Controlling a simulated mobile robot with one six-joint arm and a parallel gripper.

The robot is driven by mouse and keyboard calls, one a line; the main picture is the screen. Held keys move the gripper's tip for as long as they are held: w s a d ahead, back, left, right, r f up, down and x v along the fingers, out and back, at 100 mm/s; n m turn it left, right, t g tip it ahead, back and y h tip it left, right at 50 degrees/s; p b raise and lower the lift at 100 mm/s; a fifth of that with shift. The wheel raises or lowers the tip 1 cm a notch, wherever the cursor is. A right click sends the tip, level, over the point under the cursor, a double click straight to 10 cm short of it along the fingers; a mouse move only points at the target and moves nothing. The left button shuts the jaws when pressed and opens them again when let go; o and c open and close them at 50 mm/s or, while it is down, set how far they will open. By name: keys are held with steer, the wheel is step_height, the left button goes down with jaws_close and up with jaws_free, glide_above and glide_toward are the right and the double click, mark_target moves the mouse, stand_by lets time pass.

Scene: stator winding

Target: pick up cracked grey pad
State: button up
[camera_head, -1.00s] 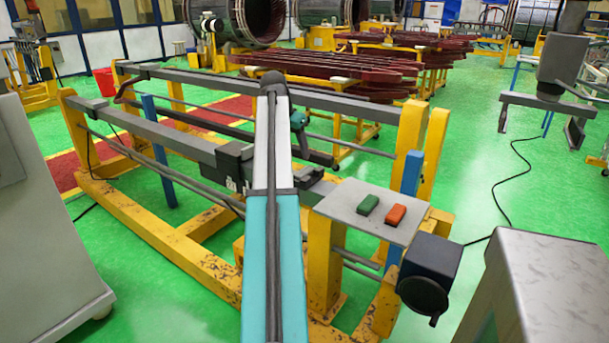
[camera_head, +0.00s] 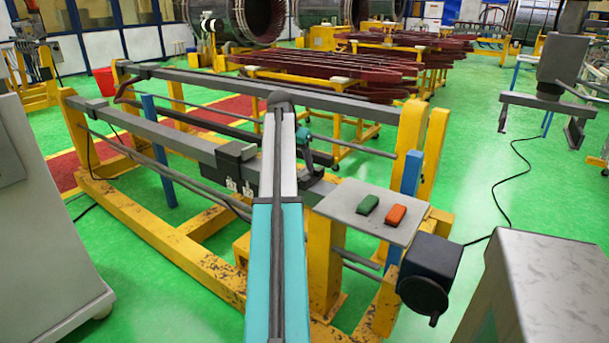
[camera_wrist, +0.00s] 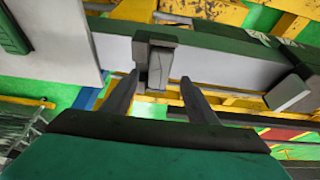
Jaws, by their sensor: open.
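A grey pad (camera_wrist: 158,68) sits under a dark bracket on the grey beam (camera_wrist: 215,62) in the wrist view. A thin dark line runs down its face, perhaps the crack. My gripper (camera_wrist: 159,92) is open, its two dark fingers apart on either side of the pad's near end. I cannot tell whether either finger touches it. A second grey pad (camera_wrist: 288,93) is at the right of the wrist view. In the head view my arm covers part of the beam, and I cannot make out the first pad there.
A grey plate (camera_head: 345,207) at the beam's right end holds a green block (camera_head: 367,204) and an orange block (camera_head: 395,214). A dark motor-like box (camera_head: 430,262) hangs beside it. The yellow frame (camera_head: 175,240) stands below.

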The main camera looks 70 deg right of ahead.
mark_target(304, 171)
steer(key=shift+x, duration=2.05)
steer(key=shift+s, duration=0.1)
steer(key=c, duration=1.2)
steer(key=shift+o, duration=0.2)
steer(key=shift+r, duration=0.1)
steer(key=shift+r, duration=1.5)
steer(key=shift+a+r, duration=0.15)
steer(key=s+a+r, duration=0.1)
steer(key=a, duration=1.4)
steer(key=shift+s+a+r+b, duration=0.25)
steer(key=shift+s+a+b, duration=0.05)
steer(key=shift+s+b, duration=0.1)
